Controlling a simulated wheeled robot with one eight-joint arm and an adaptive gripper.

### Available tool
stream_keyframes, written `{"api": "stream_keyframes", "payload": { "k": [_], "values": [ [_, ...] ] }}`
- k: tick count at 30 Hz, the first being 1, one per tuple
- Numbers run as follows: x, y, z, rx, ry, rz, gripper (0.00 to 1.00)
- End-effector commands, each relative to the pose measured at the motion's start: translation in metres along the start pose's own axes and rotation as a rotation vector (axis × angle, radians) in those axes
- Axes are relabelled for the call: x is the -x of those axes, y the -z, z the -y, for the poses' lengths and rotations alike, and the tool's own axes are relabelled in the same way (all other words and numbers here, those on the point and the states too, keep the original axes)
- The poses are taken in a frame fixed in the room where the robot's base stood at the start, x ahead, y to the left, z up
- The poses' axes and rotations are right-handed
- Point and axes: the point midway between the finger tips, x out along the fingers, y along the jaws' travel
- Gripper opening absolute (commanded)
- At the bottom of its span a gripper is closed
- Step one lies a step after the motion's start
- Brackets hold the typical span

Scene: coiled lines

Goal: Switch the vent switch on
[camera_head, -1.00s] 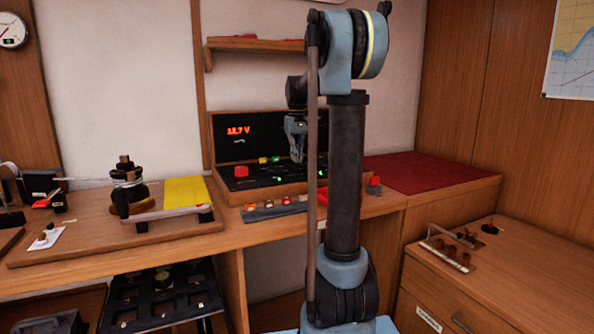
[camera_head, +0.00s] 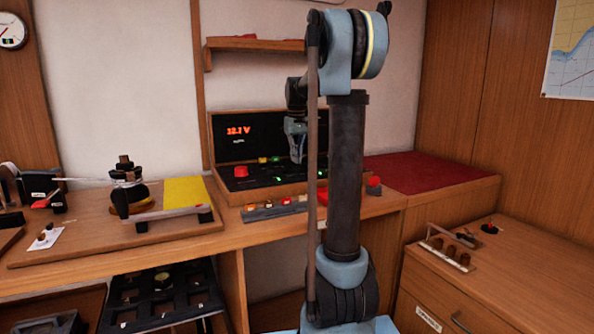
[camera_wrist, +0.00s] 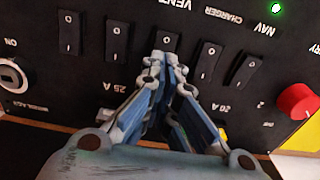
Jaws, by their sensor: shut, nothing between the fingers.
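The vent switch (camera_wrist: 165,41) is a black rocker in the middle of a row on the black panel, in the wrist view, in line with the upside-down VENT label (camera_wrist: 173,4). An "O" shows on its visible part. My gripper (camera_wrist: 165,62) is shut and empty, its tips at the lower edge of this rocker and hiding that end. I cannot tell whether they touch it. In the head view my gripper (camera_head: 296,156) hangs over the open panel box (camera_head: 223,180); the switch is too small to make out there.
Neighbouring rockers stand close on both sides, such as one at left (camera_wrist: 117,38) and one at right (camera_wrist: 206,60). A red knob (camera_wrist: 297,101) is at the right, and a green lamp (camera_wrist: 277,8) glows by NAV. A red mat (camera_head: 430,170) lies right of the box.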

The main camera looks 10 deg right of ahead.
Motion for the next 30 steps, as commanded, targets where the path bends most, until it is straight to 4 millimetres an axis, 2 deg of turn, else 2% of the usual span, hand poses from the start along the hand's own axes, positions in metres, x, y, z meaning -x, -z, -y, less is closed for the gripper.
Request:
{"api": "stream_keyframes", "payload": {
  "k": [30],
  "values": [
    [-0.013, 0.000, 0.001, 0.001, 0.000, 0.000, 0.00]
  ]
}}
